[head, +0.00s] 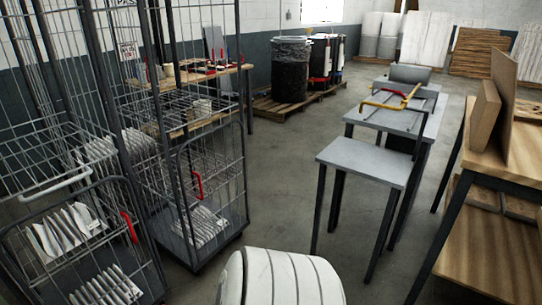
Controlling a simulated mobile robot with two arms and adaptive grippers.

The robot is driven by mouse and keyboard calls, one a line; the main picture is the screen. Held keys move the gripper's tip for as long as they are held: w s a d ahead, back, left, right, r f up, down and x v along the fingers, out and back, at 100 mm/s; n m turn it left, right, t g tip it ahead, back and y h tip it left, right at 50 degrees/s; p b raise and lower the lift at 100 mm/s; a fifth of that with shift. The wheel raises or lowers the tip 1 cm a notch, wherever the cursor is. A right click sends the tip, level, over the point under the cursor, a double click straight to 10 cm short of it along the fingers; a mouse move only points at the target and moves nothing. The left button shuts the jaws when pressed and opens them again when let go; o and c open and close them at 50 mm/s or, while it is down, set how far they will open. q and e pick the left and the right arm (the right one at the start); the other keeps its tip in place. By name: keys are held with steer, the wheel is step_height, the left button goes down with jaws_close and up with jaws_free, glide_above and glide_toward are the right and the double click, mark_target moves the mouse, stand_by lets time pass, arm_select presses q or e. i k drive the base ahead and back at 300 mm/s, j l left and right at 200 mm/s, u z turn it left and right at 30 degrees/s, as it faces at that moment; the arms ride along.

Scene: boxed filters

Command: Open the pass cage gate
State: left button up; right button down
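Two tall grey wire cages stand at the left. The nearer cage has a low front gate (62,246) with a rounded top and a red handle (129,227). The farther cage has a similar low gate (222,165) with a red handle (197,185). Both gates appear shut. White packs (68,228) lie on the shelves inside. Neither of my grippers is in view.
A grey table (362,160) stands at centre right, with a yellow-and-red-handled item (391,96) behind. A wooden bench (500,235) with boards is at the right. Dark drums stand on a pallet (285,108) behind.

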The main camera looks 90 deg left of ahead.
mark_target(178, 151)
steer(key=u, duration=3.2)
